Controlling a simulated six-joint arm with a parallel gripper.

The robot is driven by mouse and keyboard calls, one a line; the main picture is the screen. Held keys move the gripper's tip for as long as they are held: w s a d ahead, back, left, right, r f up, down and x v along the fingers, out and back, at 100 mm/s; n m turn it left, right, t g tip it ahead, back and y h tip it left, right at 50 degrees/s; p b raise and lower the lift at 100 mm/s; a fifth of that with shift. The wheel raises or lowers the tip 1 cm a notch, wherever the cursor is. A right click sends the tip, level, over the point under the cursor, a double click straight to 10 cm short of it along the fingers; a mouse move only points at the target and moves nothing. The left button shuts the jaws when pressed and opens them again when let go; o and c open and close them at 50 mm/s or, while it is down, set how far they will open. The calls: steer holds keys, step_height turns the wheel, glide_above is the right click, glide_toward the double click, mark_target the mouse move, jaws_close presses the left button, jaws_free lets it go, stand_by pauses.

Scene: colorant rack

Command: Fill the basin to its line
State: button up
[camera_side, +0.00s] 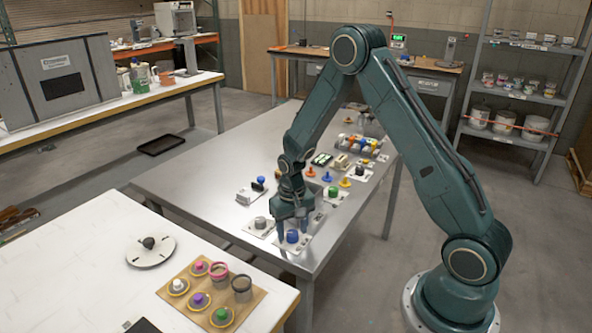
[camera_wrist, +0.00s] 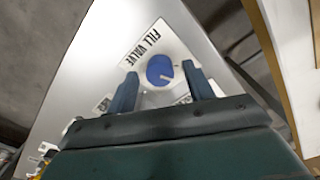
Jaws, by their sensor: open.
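A round blue knob (camera_wrist: 160,70) sits on a white plate lettered FILL VALVE (camera_wrist: 147,42) in the wrist view. The blue knob (camera_side: 292,236) also shows near the front corner of the metal table in the side view. My gripper (camera_wrist: 160,72) is open, with one finger to each side of the knob in the wrist picture and gaps between. In the side view my gripper (camera_side: 292,222) points down just above and around the knob; I cannot tell whether it touches. I cannot pick out a basin or its line for certain.
A grey knob (camera_side: 260,223) on a plate stands close left of my gripper. A green knob (camera_side: 333,192) and several coloured knobs sit farther back. A white table (camera_side: 75,255) in front holds a brown board (camera_side: 190,318) with coloured pots. The metal table's left part is clear.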

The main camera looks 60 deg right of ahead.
mark_target(292, 233)
step_height(292, 233, up, 13)
stand_by(0.6)
steer(key=shift+f, duration=0.1)
stand_by(6.7)
